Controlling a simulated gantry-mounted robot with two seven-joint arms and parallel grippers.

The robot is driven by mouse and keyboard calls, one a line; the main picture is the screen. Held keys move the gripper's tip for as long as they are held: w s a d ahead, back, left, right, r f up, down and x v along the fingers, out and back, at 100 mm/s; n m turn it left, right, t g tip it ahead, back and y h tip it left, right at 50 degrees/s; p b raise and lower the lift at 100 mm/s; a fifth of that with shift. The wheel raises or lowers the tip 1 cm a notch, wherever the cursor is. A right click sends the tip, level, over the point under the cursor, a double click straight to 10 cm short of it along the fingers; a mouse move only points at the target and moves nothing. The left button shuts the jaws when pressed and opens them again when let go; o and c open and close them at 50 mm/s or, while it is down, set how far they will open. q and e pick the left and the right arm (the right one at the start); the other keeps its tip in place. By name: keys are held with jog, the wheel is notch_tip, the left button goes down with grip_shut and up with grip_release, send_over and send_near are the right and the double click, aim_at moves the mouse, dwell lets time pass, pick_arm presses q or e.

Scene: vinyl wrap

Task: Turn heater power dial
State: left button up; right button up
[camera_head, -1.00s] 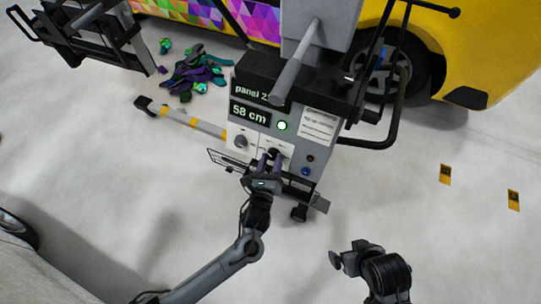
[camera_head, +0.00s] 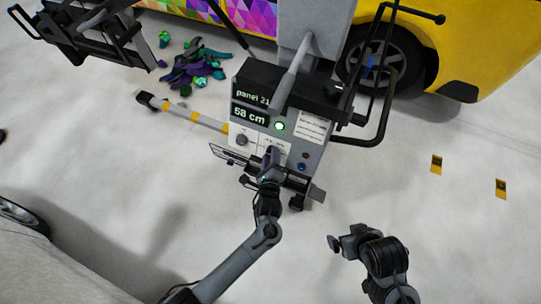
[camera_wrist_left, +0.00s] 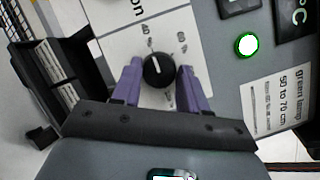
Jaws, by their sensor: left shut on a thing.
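The heater control box (camera_head: 315,152) stands in the middle of the head view. Its display (camera_head: 249,113) reads "58 cm" and a green lamp (camera_head: 280,126) is lit; the lamp also shows in the left wrist view (camera_wrist_left: 247,44). The black dial (camera_wrist_left: 158,70) has a white pointer line and printed marks around it. My left gripper (camera_head: 271,155) is at the panel front, its purple fingers on either side of the dial and shut on it. In the head view the gripper hides this dial. My right gripper (camera_head: 338,243) is low at right, away from the box.
A second knob (camera_head: 242,139) sits left on the panel. A grey and yellow striped bar (camera_head: 190,115) extends left. A pile of colored vinyl scraps (camera_head: 190,68) lies behind it. A yellow vehicle (camera_head: 455,45) stands behind.

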pick_arm(q)
jog(key=shift+f, duration=0.15)
jog(key=o, duration=1)
jog(key=shift+o, duration=0.2)
jog(key=p+v, duration=0.3)
jog(key=v, duration=0.7)
jog(key=shift+s, duration=0.4)
jog(key=shift+r, duration=0.25)
